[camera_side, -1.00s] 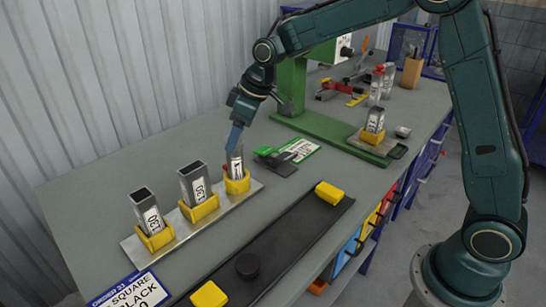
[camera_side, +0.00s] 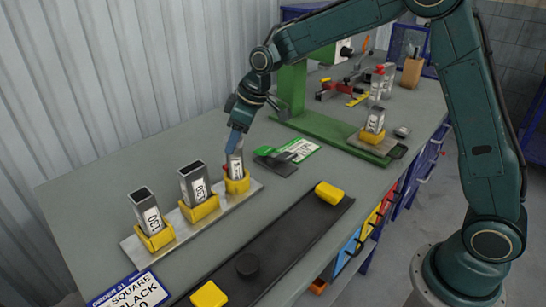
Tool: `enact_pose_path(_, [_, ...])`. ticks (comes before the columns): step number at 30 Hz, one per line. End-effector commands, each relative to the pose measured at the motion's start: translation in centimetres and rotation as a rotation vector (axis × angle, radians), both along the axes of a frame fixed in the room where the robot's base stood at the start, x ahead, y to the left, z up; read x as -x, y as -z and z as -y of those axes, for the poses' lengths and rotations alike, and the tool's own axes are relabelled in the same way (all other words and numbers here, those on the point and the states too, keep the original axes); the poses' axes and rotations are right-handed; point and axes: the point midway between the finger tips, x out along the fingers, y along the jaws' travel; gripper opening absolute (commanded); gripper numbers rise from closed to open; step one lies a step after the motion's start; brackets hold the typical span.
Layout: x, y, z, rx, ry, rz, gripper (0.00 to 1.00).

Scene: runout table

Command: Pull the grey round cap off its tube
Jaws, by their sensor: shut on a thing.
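A tube with a white label (camera_side: 236,168) stands upright in the right-hand yellow holder (camera_side: 237,187) of the metal rack. My gripper (camera_side: 234,150) is at the top of this tube, pointing down, with its fingers shut at the tube's upper end. The grey round cap is hidden by the fingers there, and I cannot make out its edge. A small red spot shows beside the tube at its left. The tube is seated in its holder.
Two open square tubes (camera_side: 194,184) (camera_side: 146,211) stand in the rack's other yellow holders. A dark runout tray (camera_side: 290,232) with a black round piece (camera_side: 247,264) and yellow blocks (camera_side: 328,192) lies in front. A green machine stand (camera_side: 291,92) is behind.

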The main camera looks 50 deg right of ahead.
Motion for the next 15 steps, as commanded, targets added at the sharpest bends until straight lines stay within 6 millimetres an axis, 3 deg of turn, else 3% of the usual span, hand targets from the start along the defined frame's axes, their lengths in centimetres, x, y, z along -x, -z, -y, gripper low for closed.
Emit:
enact_pose_path(2, [0.0,-0.02,0.01,0.0,0.0,0.0,0.01])
enact_pose_path(15, [0.0,-0.03,0.02,0.0,0.0,0.0,0.01])
